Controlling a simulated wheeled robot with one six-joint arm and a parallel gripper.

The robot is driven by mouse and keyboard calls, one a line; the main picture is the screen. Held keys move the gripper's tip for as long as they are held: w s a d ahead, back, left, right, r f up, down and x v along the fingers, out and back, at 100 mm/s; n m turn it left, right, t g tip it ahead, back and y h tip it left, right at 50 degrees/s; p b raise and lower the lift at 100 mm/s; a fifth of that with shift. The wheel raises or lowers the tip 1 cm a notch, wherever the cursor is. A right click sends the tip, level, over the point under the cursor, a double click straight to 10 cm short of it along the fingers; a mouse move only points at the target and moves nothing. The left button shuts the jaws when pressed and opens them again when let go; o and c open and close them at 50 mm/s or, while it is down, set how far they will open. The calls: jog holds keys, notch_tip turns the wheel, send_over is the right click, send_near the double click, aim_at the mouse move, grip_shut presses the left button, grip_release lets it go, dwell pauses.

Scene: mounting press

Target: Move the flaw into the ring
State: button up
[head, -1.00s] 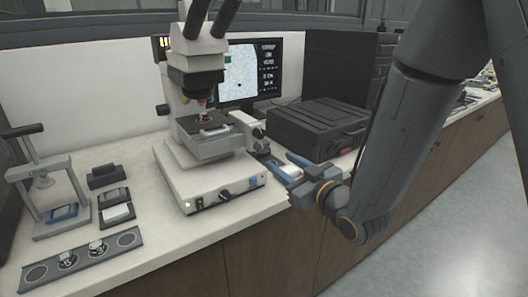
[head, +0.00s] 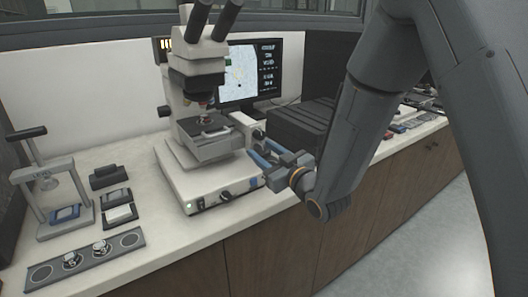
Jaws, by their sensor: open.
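The monitor (head: 245,72) behind the microscope shows a pale picture with fine lines. A small dark mark (head: 240,86) lies low in it, with a yellowish-green spot above it. I cannot tell which is the flaw or the ring. The microscope (head: 205,75) stands in front with a small sample (head: 205,121) on its stage (head: 206,143) under the objectives. My gripper (head: 257,147) has blue fingers and is open. It is at the right side of the microscope, just below the stage knobs (head: 257,133). I cannot tell whether it touches them.
A black case (head: 300,125) lies behind my gripper, partly hidden by my arm. At left stand a hand press (head: 48,190), small dark blocks (head: 104,177) and a strip tray (head: 85,261) with metal pieces. The counter's front edge runs below the microscope base (head: 215,185).

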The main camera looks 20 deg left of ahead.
jog(key=shift+c, duration=0.5)
grip_shut()
jog(key=shift+m, duration=0.4)
jog(key=m, duration=0.3)
jog(key=shift+d+m, duration=0.1)
jog(key=shift+m, duration=1.9)
